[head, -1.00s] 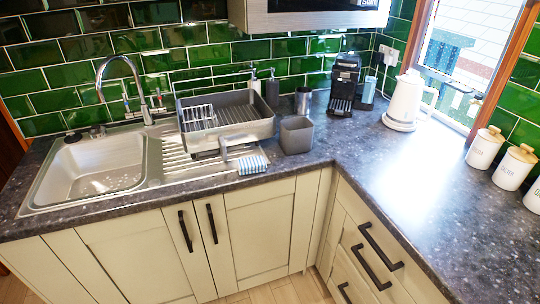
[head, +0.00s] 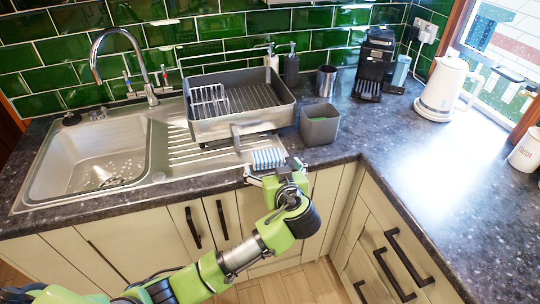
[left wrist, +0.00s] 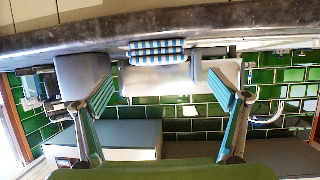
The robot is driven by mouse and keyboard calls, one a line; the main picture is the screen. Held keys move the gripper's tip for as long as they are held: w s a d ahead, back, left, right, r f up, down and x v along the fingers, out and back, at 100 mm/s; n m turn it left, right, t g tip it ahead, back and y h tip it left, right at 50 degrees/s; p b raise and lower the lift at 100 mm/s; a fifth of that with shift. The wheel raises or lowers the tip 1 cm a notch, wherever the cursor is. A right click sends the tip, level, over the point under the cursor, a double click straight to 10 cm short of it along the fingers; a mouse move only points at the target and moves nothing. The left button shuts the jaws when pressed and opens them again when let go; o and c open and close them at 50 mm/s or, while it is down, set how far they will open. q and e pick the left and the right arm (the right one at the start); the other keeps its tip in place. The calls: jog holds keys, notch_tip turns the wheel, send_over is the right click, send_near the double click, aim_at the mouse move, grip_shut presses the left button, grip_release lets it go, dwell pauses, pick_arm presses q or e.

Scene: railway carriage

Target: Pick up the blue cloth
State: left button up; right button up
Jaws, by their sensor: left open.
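The blue cloth (head: 268,158), blue and white striped and folded, lies at the front edge of the drainer beside the sink. In the left wrist view, which is upside down, the cloth (left wrist: 157,45) is ahead of the fingers and between their lines. My left gripper (head: 274,176) is just in front of the cloth at the counter edge, partly hidden by its own wrist. In the left wrist view the gripper (left wrist: 161,80) is open, its two fingers wide apart with nothing held. My right gripper is not in view.
A grey dish rack (head: 240,122) stands behind the cloth, and a grey bin (head: 320,128) stands to its right. The sink (head: 95,165) is at the left. A kettle (head: 442,88) and coffee machine (head: 375,68) stand farther right.

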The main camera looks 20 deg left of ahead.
aim_at(269, 158)
pick_arm(q)
jog(key=x, duration=0.3)
jog(key=shift+w+a+f, duration=0.15)
jog(key=shift+w, duration=0.1)
jog(key=shift+w+a+p, duration=0.1)
jog(key=shift+w+p, duration=0.2)
jog(key=shift+p, duration=0.15)
jog(key=p+x, duration=0.1)
jog(key=x, duration=0.3)
jog(key=shift+w+f, duration=0.25)
jog(key=shift+w, duration=0.05)
jog(key=c, duration=1.2)
